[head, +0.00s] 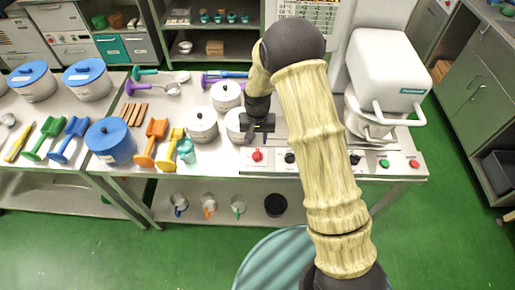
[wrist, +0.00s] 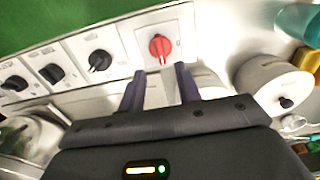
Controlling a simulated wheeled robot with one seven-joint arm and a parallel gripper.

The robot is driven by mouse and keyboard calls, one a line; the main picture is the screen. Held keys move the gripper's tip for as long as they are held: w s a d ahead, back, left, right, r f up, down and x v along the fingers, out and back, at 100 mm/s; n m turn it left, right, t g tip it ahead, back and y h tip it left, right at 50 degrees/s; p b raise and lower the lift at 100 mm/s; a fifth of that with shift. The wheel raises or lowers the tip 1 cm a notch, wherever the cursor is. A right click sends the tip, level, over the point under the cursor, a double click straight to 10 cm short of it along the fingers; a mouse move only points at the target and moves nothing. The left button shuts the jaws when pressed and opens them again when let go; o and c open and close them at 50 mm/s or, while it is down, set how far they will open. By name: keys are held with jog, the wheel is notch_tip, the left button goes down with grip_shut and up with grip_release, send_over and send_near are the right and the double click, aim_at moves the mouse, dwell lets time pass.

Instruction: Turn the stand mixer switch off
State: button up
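The large white machine that looks like the stand mixer (head: 388,75) stands at the right of the counter, with a bowl under its head partly behind my arm. Along the front panel are a red knob (head: 257,155), black knobs (head: 290,158), a green control (head: 384,162) and a red one (head: 414,163) at the right end. I cannot tell which is the mixer switch. My gripper (head: 258,128) is over the panel's left end. In the wrist view, my gripper (wrist: 161,82) is open and empty, its fingers either side of and short of the red knob (wrist: 159,48).
White lidded pots (head: 202,125) stand left of my gripper. Mugs (head: 208,205) stand on the lower shelf. The green floor (head: 120,255) is clear in front.

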aim_at(257, 152)
notch_tip(257, 152, down, 8)
jog(key=shift+p, duration=1.05)
grip_shut()
